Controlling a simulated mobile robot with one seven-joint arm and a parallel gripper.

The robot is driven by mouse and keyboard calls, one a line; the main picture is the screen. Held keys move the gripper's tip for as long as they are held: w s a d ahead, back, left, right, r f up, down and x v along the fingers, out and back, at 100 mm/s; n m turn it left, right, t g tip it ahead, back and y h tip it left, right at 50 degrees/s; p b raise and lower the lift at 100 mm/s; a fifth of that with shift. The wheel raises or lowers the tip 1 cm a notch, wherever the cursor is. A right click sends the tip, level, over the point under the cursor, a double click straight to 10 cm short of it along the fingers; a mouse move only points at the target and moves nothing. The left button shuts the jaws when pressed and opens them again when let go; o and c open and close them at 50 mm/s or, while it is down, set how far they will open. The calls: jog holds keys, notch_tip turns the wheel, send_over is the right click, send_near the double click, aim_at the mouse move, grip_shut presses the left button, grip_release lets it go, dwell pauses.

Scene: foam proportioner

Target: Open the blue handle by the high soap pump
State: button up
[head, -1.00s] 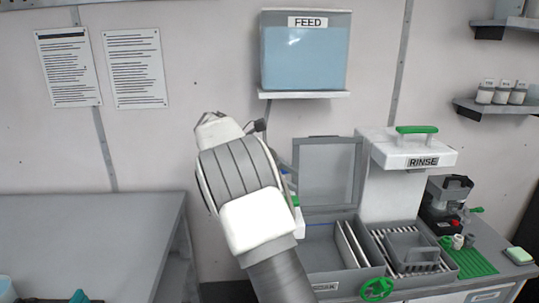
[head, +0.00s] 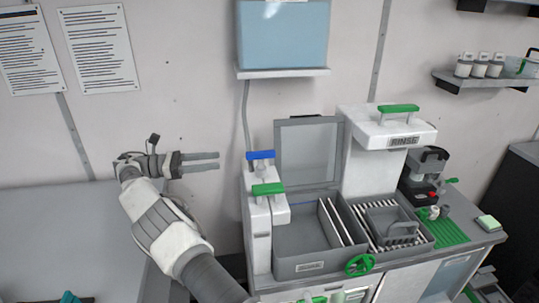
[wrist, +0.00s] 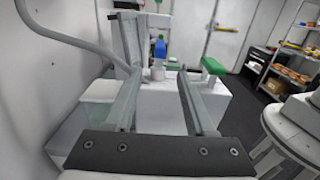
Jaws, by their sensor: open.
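The blue handle (head: 261,155) sits on top of a white pump column left of the grey bin. A green handle (head: 268,189) is on the nearer white column (head: 263,228) in front of it. My gripper (head: 218,161) is open and empty, left of the blue handle and at about its height in the picture, its fingers pointing right. In the wrist view the blue handle (wrist: 160,49) shows ahead, between my two spread fingers (wrist: 155,78), and the green handle (wrist: 213,66) is to its right. I see no contact with either handle.
A tube (head: 246,112) hangs from the feed tank (head: 284,35) behind the pumps. The grey bin (head: 316,265) with its raised lid (head: 308,151) and the rinse unit (head: 393,131) stand to the right. A grey table (head: 60,235) is at left.

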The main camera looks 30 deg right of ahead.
aim_at(275, 155)
jog(key=p+x, duration=0.3)
jog(key=x, duration=1.4)
jog(key=shift+d, duration=0.15)
jog(key=shift+c, duration=0.3)
grip_shut()
